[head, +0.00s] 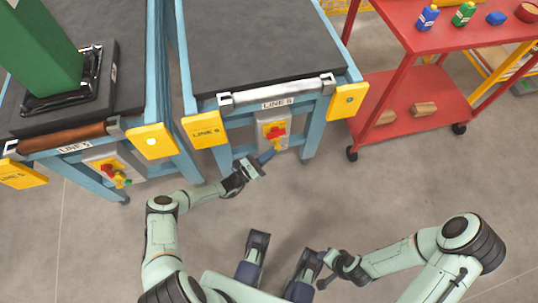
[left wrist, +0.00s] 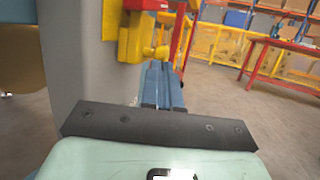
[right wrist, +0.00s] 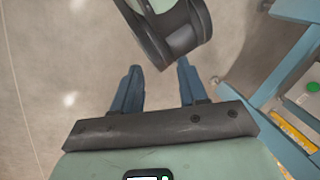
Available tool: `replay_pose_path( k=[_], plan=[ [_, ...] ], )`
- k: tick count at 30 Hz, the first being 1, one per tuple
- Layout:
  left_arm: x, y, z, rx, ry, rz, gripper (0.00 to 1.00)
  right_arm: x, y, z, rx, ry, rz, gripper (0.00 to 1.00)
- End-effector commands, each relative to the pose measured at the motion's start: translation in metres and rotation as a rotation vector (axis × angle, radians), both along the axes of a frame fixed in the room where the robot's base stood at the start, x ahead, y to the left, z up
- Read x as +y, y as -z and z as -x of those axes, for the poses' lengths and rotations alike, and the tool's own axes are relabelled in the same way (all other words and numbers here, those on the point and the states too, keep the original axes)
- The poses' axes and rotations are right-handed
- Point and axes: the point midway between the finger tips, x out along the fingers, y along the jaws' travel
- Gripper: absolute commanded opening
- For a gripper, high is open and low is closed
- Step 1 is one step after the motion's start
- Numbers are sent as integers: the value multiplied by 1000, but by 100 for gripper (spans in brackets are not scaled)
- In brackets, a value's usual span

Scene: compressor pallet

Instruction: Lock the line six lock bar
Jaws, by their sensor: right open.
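The line six lock bar (head: 278,90) is a pale silver bar across the front edge of the line six conveyor, with a bracket at each end. Below it, under the LINE 6 label (head: 277,103), is a grey panel with a red and yellow switch (head: 275,131). The switch also shows in the left wrist view (left wrist: 132,35), with a yellow knob (left wrist: 157,52). My left gripper (head: 268,155) is just below the switch, its blue fingers together, tips near the knob; contact is unclear. My right gripper (right wrist: 160,85) is open and empty over the floor.
The line five conveyor (head: 70,127) stands at left with a brown bar and a green column on it. Yellow corner plates (head: 205,132) flank the line six front. A red cart (head: 400,80) with bottles stands at right. The floor between is clear.

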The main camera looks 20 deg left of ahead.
Motion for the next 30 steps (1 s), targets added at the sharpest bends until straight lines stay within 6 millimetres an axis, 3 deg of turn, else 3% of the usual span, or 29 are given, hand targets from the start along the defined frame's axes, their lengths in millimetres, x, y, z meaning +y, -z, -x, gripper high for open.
replay_pose_path(
  k=[8, 14, 21, 30],
  plan=[
    [0, 11, 0, 2, 3, -1, 0, -5, 10, -10, -26, 11, 13, 43],
    [5, 43, 3, 1, 10, -1, 0, -25, 39, -47, -121, 51, 61, 43],
    [38, 51, 49, 1, 9, 0, 0, -20, 26, -39, -103, 42, 50, 43],
    [59, 62, 79, -1, 10, 1, 0, -19, 26, -36, -96, 40, 47, 43]
  ],
)
